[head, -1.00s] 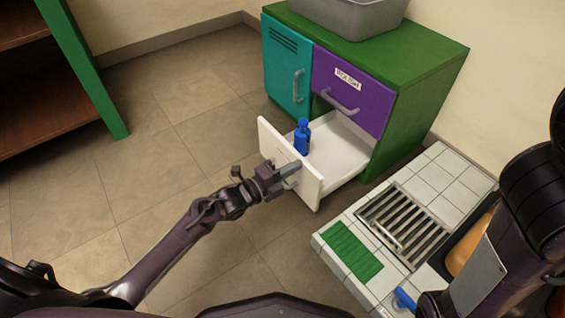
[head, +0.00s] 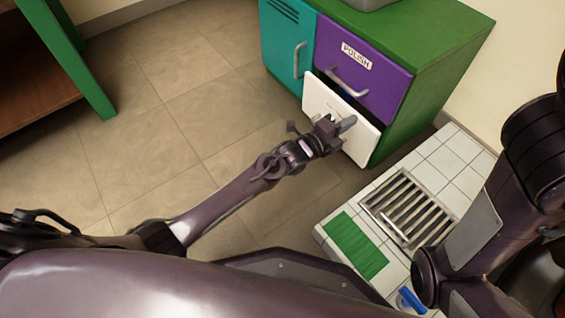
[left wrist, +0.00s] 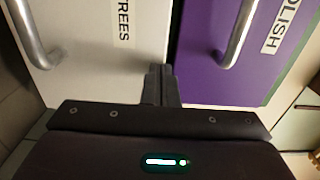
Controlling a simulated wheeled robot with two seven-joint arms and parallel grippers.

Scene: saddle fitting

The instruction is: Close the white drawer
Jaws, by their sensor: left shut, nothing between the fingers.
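The white drawer (head: 365,143) sits under the purple drawer in the green cabinet. In the left wrist view, the white drawer front (left wrist: 100,85) carries a label ending in "TREES" and a metal handle. The shut fingers (left wrist: 160,75) are beside the edge between the white and purple fronts; whether they touch is unclear. My right gripper is out of view.
The purple drawer (head: 385,85), labelled POLISH, and the teal door (head: 284,45) are shut. A tiled platform (head: 440,160) with a metal grate (head: 405,205) and green mat (head: 356,246) lies at the right.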

